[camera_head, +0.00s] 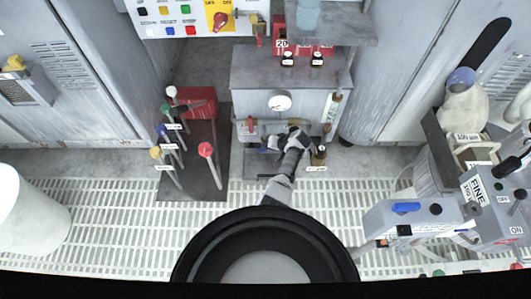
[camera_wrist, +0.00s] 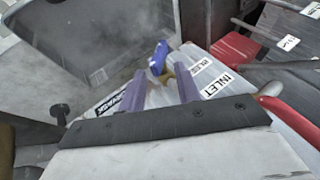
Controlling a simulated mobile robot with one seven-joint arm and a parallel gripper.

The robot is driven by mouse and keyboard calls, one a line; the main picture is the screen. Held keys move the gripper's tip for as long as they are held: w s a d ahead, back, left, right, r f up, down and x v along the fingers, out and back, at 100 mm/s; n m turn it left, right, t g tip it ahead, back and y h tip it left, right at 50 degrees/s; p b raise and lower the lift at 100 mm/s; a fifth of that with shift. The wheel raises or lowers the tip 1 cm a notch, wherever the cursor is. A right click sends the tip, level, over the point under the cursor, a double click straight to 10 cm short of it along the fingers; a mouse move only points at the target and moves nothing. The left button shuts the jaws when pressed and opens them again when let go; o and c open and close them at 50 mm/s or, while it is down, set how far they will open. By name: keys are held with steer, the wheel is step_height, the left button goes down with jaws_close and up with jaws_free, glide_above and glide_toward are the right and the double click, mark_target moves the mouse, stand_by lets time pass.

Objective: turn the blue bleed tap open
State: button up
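The blue bleed tap (camera_wrist: 157,58) shows in the wrist view as a short blue handle on a brass-coloured stem. My gripper (camera_wrist: 160,72) is open, with its two purple fingers apart on either side of the tap's line. The blue handle appears just beyond the fingertips, between them; I cannot tell whether either finger touches it. In the head view my gripper (camera_head: 293,138) is low in front of the grey cabinet, and my arm hides the tap there.
A red handle (camera_wrist: 270,90) is close on the right. In the head view, several coloured levers (camera_head: 173,137) stand to the left, a gauge (camera_head: 279,101) above, and a brass-coloured fitting (camera_head: 319,155) right of my gripper.

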steer(key=shift+b+x, duration=2.05)
steer(key=shift+x, duration=0.6)
